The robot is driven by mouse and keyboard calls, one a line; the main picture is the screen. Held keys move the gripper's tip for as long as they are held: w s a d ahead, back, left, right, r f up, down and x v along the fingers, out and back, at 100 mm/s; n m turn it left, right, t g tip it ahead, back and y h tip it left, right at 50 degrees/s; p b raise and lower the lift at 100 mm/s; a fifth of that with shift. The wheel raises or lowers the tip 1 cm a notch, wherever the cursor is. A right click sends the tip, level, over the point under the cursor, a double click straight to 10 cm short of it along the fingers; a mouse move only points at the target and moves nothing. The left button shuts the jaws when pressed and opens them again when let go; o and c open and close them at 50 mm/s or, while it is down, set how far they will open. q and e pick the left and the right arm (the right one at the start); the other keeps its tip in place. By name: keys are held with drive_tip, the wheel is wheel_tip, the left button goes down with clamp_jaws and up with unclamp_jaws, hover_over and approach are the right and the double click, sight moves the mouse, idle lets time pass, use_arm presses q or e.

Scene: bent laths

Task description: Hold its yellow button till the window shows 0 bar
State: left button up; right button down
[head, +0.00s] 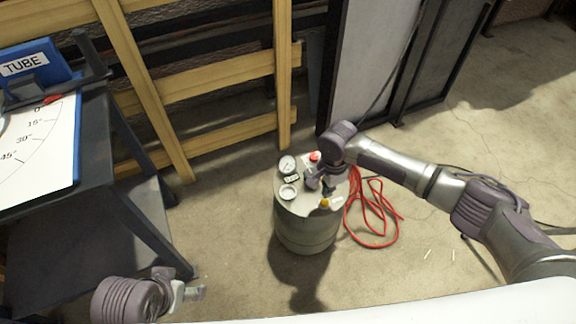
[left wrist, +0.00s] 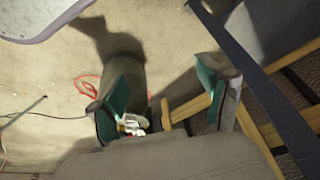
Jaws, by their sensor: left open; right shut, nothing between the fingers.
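A pale grey tank (head: 306,232) stands upright on the floor in the middle of the head view. Its yellow button (head: 324,203) shows at the front right of the lid. My left gripper (head: 198,292) is open and empty at the bottom left, away from the tank. The left wrist view also shows the tank (left wrist: 122,62).
Two round dials (head: 288,165) (head: 288,192) and a red knob (head: 314,156) are also on the lid. A red hose (head: 375,232) lies coiled right of the tank. A dark bench (head: 100,150) stands left, wooden rails (head: 215,78) behind. The floor in front is clear.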

drive_tip(key=shift+r+p, duration=0.95)
drive_tip(key=shift+p, duration=0.2)
drive_tip(key=shift+r+p, duration=0.2)
drive_tip(key=shift+p, duration=0.25)
use_arm(q)
drive_tip(key=x, duration=0.5)
drive_tip(key=shift+s, duration=0.1)
